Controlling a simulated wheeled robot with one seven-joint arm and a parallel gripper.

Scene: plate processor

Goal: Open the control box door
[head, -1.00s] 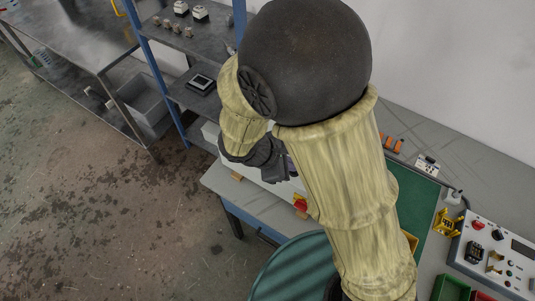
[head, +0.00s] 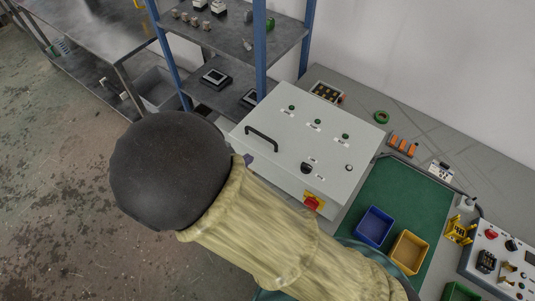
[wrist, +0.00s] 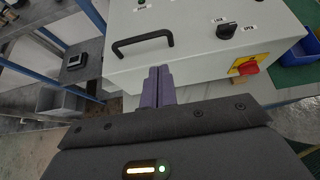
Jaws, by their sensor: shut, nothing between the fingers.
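The control box (head: 303,143) is a pale grey box on the workbench, its door face turned up with a black handle (head: 261,139), green lamps, a black knob and a red-yellow switch (head: 313,202). In the wrist view, the door (wrist: 190,42) fills the upper middle, with the black handle (wrist: 142,45) at its left and the red-yellow switch (wrist: 248,67) at right. The door looks closed. My gripper (wrist: 159,72) is shut and empty, its purple fingertips just below the handle's right end and apart from it. In the head view my arm hides most of the gripper.
A shelf unit with blue posts (head: 263,50) stands behind and left of the box. Blue (head: 374,227) and yellow (head: 408,252) bins sit on the green mat (head: 400,190) at right. A control panel (head: 500,262) is at the far right.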

